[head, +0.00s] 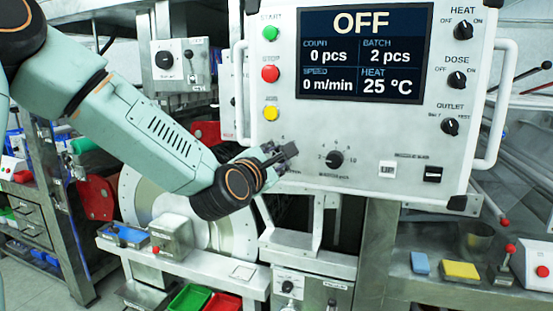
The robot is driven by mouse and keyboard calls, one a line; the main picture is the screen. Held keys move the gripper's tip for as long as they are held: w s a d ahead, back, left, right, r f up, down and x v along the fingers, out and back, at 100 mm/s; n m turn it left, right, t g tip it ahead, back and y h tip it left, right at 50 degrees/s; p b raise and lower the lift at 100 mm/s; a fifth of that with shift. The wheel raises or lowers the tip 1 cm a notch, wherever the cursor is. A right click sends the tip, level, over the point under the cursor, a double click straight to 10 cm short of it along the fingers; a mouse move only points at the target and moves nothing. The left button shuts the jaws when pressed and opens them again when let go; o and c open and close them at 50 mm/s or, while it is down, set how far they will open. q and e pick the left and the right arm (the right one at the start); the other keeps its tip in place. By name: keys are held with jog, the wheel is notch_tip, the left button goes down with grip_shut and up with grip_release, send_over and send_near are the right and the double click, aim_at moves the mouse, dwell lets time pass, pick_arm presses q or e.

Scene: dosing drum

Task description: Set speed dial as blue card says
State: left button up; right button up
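I cannot make out a blue card for certain. My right gripper is not in view.
The screen (361,53) reads OFF, speed 0 m/min, batch 2 pcs. START (270,34), STOP (270,73) and yellow (271,113) buttons line the panel's left; HEAT (463,30), DOSE (457,80) and OUTLET (450,126) knobs its right. Blue (420,263) and yellow (461,271) blocks lie below.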

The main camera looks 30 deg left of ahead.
pick_arm(q)
jog(key=shift+f, duration=0.1)
dwell(0.3)
jog(key=o, duration=1.2)
jog(key=shift+s, duration=0.1)
jog(key=shift+c, duration=0.2)
